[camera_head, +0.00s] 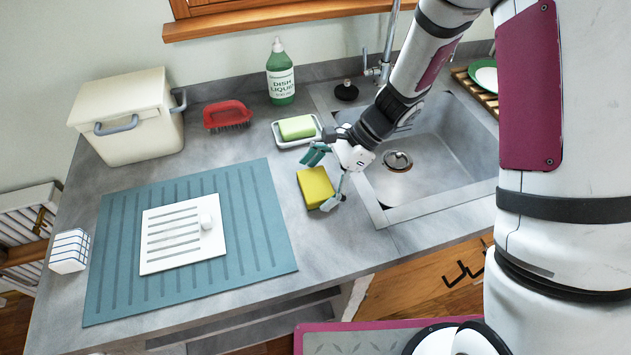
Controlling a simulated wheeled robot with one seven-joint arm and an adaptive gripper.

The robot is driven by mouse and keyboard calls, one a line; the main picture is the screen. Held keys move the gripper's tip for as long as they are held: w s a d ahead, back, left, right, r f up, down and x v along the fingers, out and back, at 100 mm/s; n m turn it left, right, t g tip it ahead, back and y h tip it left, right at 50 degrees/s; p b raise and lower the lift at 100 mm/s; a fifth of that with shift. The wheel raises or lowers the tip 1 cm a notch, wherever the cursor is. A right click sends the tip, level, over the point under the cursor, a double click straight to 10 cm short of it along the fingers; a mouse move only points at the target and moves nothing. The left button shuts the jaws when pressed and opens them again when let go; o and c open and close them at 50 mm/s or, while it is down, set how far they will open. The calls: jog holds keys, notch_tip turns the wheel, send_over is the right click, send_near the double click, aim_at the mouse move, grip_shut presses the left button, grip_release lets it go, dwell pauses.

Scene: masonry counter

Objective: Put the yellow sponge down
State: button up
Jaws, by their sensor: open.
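The yellow sponge (314,187) lies on the grey counter, between the blue mat and the sink, with a darker green layer along its lower edge. My gripper (325,179) is open over the right part of the sponge. One teal finger is above its upper side and the other is by its lower right corner. I cannot tell whether either finger touches it. The sponge appears to rest on the counter.
A green sponge (297,127) sits in a white dish just behind. A red brush (228,115), a dish liquid bottle (281,80) and a cream bin (125,115) stand at the back. The blue mat (260,220) holds a white slotted board (180,252). The sink (440,150) is right.

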jog(key=a+b+v, duration=0.1)
jog(key=v, duration=1.2)
jog(key=s+d+r+n+t+h, duration=0.3)
jog(key=s+d+r+n+h, duration=0.1)
jog(key=s+r+n, duration=0.3)
jog(key=s+d+r+n+t+h, duration=0.3)
jog(key=s+d+r+n, duration=0.4)
jog(key=s, duration=0.5)
notch_tip(320, 180, up, 3)
jog(key=shift+f+n+t+h, duration=0.1)
jog(key=shift+n+t+h, duration=0.3)
jog(key=shift+t, duration=0.2)
jog(key=shift+o, duration=0.2)
